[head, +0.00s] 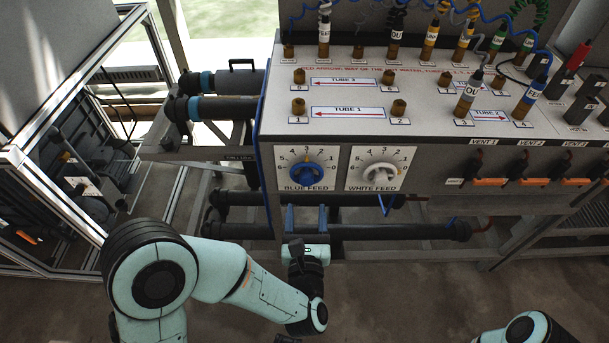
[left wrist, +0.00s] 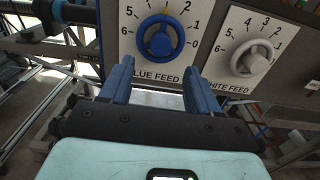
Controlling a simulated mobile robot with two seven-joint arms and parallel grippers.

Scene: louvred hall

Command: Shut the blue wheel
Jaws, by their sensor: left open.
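The blue wheel (head: 306,174) is a round blue handwheel on the front panel's left plate, over the label BLUE FEED. Its dial runs from 0 to 6. In the left wrist view the blue wheel (left wrist: 153,40) has an orange mark at its top, near the 3. My left gripper (head: 306,212) is below the wheel, apart from it, with its blue fingers pointing up. In the left wrist view the open gripper (left wrist: 158,72) has nothing between its fingers, and the wheel stands just beyond the tips. My right gripper is out of view.
A white wheel (head: 382,175) marked WHITE FEED sits close on the right. Orange vent levers (head: 490,182) line the panel farther right. Dark pipes (head: 400,232) run under the panel, near my left gripper. A metal frame (head: 50,190) stands at the left.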

